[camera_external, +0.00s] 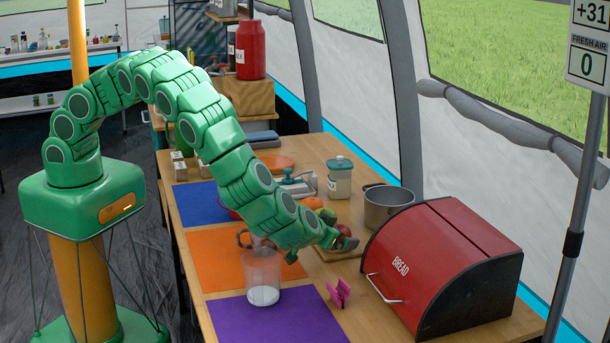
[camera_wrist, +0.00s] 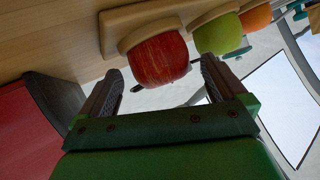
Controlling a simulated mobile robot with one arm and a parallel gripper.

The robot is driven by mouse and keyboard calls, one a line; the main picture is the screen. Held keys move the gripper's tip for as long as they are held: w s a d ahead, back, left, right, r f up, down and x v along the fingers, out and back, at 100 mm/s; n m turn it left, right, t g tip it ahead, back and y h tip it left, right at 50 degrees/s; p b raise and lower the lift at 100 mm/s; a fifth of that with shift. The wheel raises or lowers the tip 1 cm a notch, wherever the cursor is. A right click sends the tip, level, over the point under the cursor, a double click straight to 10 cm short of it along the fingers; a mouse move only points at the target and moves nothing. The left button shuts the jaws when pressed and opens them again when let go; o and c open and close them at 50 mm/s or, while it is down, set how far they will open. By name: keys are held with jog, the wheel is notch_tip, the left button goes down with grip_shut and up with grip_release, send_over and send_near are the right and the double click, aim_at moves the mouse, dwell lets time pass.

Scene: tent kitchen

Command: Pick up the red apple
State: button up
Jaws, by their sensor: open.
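The red apple (camera_wrist: 158,58) sits in a round wooden holder in the wrist view, in a row with a green apple (camera_wrist: 219,35) and an orange fruit (camera_wrist: 256,17). My gripper (camera_wrist: 162,72) is open, with one finger to each side of the red apple in that view. I cannot tell whether the fingers touch it. In the external view my gripper (camera_external: 322,247) is low over the table beside the fruit row. Only a little of the red apple (camera_external: 344,230) shows there, by the fingers.
A red bread box (camera_external: 440,262) and a metal pot (camera_external: 388,206) stand right of the fruit. A clear cup (camera_external: 262,278) stands at the purple mat (camera_external: 292,320), near my arm. A lidded jar (camera_external: 340,180) stands behind.

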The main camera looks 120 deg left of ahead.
jog(key=shift+a+f, duration=0.15)
jog(key=shift+a, duration=0.2)
jog(key=c, duration=1.2)
